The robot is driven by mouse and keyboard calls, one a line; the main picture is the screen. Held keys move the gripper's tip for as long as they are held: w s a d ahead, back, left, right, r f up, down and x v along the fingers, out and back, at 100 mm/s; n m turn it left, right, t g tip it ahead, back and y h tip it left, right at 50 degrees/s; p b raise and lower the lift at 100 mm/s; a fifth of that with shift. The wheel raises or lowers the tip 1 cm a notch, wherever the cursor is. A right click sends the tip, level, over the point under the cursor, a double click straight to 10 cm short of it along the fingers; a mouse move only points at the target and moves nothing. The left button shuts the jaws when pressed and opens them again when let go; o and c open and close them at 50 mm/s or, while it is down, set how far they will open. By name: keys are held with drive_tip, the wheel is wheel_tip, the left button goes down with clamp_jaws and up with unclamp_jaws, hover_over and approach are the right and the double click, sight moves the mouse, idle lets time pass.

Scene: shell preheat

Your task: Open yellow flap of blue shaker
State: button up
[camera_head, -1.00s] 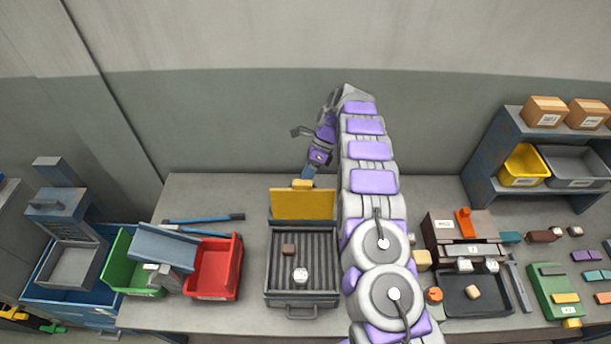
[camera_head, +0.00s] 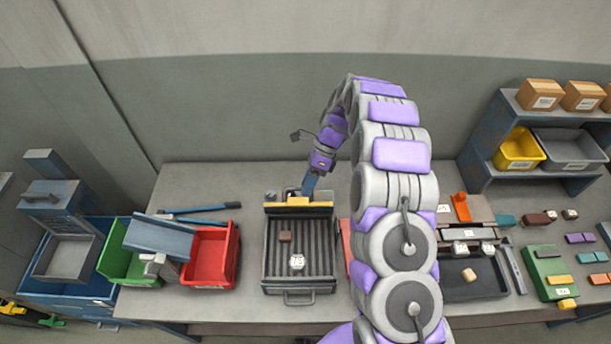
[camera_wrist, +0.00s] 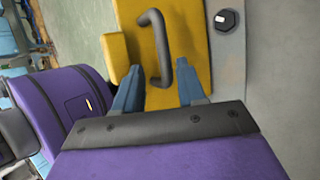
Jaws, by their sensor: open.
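The yellow flap (camera_head: 275,209) is at the back edge of a grey ribbed tray unit (camera_head: 325,240), seen in the head view as a narrow strip. In the wrist view the yellow flap (camera_wrist: 195,40) fills the upper middle and carries a dark bent handle (camera_wrist: 158,45). My gripper (camera_head: 307,190) is just behind the flap, pointing down. In the wrist view my gripper (camera_wrist: 160,88) is open, its blue fingers apart with the lower handle end between their tips. I cannot tell whether they touch it. A brown block (camera_head: 285,236) and a white marked piece (camera_head: 297,262) lie on the ribs.
Green (camera_head: 118,255) and red (camera_head: 222,255) bins with a blue chute (camera_head: 160,237) stand left. Blue-handled tools (camera_head: 200,210) lie behind them. My arm covers the bench right of the tray. A dark knob (camera_wrist: 226,20) sits beside the flap.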

sight(314, 205)
drive_tip(key=shift+s+d+r, duration=0.1)
drive_tip(key=shift+s+d, duration=0.2)
drive_tip(key=shift+s, duration=0.7)
drive_tip(key=shift+s+d+r, duration=0.1)
drive_tip(key=shift+s+d, duration=0.15)
drive_tip(key=shift+s, duration=0.7)
drive_tip(key=shift+s+d+r, duration=0.1)
drive_tip(key=shift+s+d, duration=0.2)
drive_tip(key=shift+s, duration=0.7)
